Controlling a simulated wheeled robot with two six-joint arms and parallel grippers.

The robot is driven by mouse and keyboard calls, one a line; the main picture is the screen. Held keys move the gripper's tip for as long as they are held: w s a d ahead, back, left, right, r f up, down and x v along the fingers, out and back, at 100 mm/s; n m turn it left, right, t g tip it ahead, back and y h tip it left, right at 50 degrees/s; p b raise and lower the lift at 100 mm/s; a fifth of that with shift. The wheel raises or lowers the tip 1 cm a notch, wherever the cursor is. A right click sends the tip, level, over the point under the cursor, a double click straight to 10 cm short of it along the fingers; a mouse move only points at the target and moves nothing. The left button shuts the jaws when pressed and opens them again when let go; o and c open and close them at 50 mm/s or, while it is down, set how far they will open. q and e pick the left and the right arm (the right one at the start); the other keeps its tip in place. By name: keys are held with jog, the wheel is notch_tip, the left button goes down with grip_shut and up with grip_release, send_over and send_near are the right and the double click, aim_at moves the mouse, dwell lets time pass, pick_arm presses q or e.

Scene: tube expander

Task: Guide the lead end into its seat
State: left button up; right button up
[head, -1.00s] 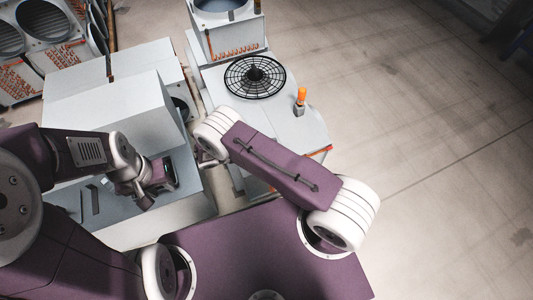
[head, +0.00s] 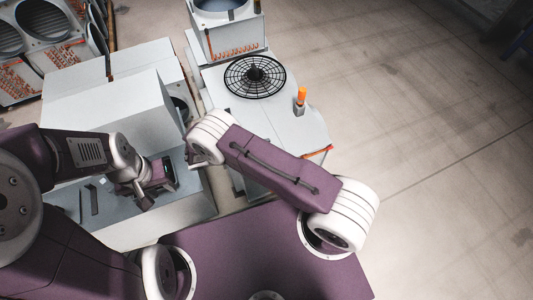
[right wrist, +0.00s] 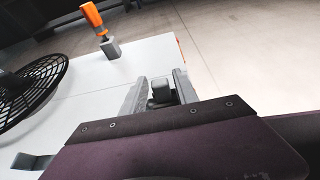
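I cannot make out a lead end or its seat for certain in either view. My left gripper (head: 152,188) is over the grey bench on the left, and its fingers are too small to judge. My right gripper (right wrist: 160,92) shows in the right wrist view, its two grey fingers apart above the white top of the unit. A small dark grey block (right wrist: 161,91) shows between them; whether they touch it is unclear. In the head view my right arm hides this gripper.
The white unit (head: 285,120) carries a round black fan grille (head: 255,77) and an orange-handled piece in a grey holder (head: 300,101). These also show in the right wrist view. A large pale box (head: 110,105) stands behind my left gripper. Open floor lies to the right.

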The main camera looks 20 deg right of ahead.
jog(key=shift+a, duration=0.1)
jog(key=o, duration=0.5)
jog(key=shift+o, duration=0.5)
jog(key=o, duration=0.8)
jog(key=shift+c, duration=0.2)
jog(key=shift+o, duration=0.2)
